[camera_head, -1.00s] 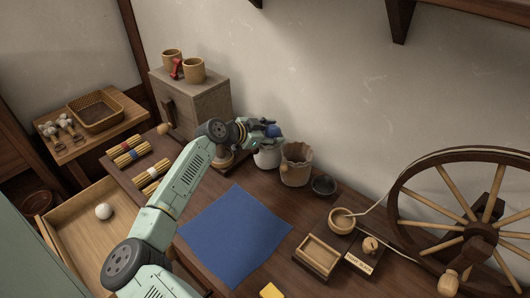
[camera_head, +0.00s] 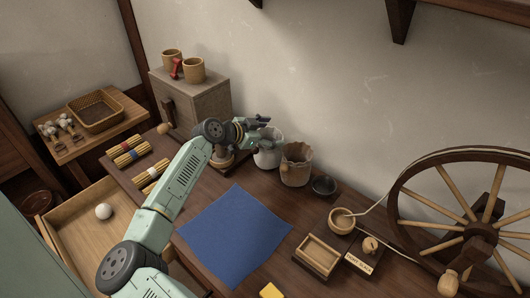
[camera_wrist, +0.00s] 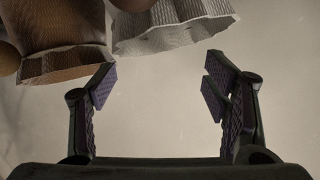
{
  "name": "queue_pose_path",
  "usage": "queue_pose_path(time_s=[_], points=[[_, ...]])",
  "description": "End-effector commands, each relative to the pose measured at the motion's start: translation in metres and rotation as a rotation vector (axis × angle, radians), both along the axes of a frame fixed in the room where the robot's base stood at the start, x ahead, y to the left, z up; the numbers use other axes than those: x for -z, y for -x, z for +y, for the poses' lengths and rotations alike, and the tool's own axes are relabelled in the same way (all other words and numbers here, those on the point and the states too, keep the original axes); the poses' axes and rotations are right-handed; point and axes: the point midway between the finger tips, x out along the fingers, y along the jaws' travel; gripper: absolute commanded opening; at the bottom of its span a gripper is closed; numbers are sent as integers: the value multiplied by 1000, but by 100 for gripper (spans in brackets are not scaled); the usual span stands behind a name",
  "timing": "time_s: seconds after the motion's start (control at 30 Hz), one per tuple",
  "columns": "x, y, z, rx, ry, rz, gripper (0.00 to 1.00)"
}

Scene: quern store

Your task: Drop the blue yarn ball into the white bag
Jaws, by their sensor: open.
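The white bag (camera_head: 267,156) stands on the dark wooden table near the wall, partly hidden by my gripper. In the wrist view the white bag (camera_wrist: 180,28) shows at the top, its open rim apart from my fingers. My gripper (camera_head: 265,122) is just above the bag's mouth. In the wrist view my gripper (camera_wrist: 158,88) has its fingers spread wide with nothing between them. The blue yarn ball is not visible in either current view, and the inside of the bag is hidden.
A brown bag (camera_head: 296,165) stands right beside the white bag, with a dark bowl (camera_head: 323,185) further right. A wooden box (camera_head: 190,98) with cups is behind left. A blue cloth (camera_head: 235,235) lies in front. A spinning wheel (camera_head: 480,237) stands at the right.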

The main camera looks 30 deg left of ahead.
Motion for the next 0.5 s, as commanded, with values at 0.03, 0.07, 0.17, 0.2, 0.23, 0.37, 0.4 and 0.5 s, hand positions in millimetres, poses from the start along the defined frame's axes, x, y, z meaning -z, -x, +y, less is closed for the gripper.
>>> queue_pose_path(time_s=[0.03, 0.07, 0.17, 0.2, 0.23, 0.37, 0.4, 0.5], points=[[-4, 8, 4, -3, -1, -2, 70], [-7, 13, 6, -3, -1, -2, 70], [-17, 31, 12, -4, -2, -1, 70], [-21, 39, 14, -4, -3, -1, 70], [-24, 45, 16, -4, -3, -1, 70], [-35, 67, 23, -3, -3, -1, 70], [-38, 73, 24, -3, -3, -1, 70], [-44, 84, 28, -2, -2, 0, 70]])
